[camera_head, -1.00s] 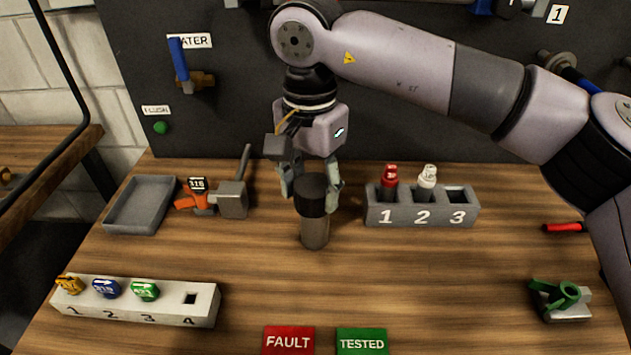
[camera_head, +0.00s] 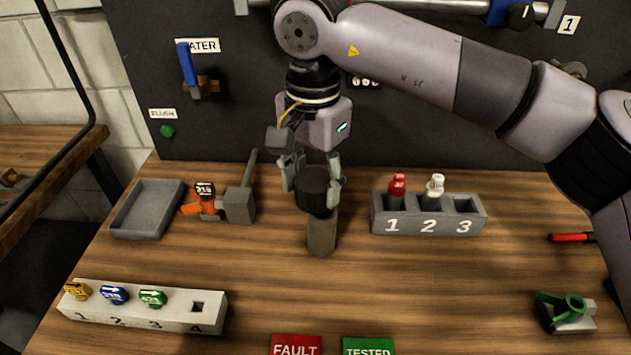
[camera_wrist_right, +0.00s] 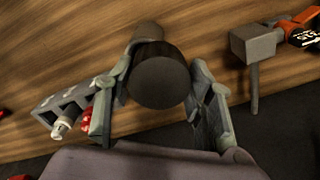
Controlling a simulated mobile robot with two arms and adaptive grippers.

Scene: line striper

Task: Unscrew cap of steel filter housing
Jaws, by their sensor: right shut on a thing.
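The steel filter housing (camera_head: 321,236) is a grey cylinder standing on the workbench, in the middle of the head view. Its black cap (camera_head: 313,192) is between the fingers of my right gripper (camera_head: 312,184), which is shut on it from above. The cap sits slightly up and left of the housing's axis and looks raised off it. Whether they still touch is hard to tell. In the right wrist view the round cap top (camera_wrist_right: 160,82) faces the camera between the fingers, with the grey housing (camera_wrist_right: 147,32) behind it. My left gripper is not in view.
Left of the housing are an empty grey tray (camera_head: 124,209), an orange tool (camera_head: 205,205) and a hammer (camera_head: 240,204). A bottle rack (camera_head: 400,222) stands right. A numbered block (camera_head: 140,312) is front left. FAULT (camera_head: 296,346) and TESTED (camera_head: 368,346) pads lie in front.

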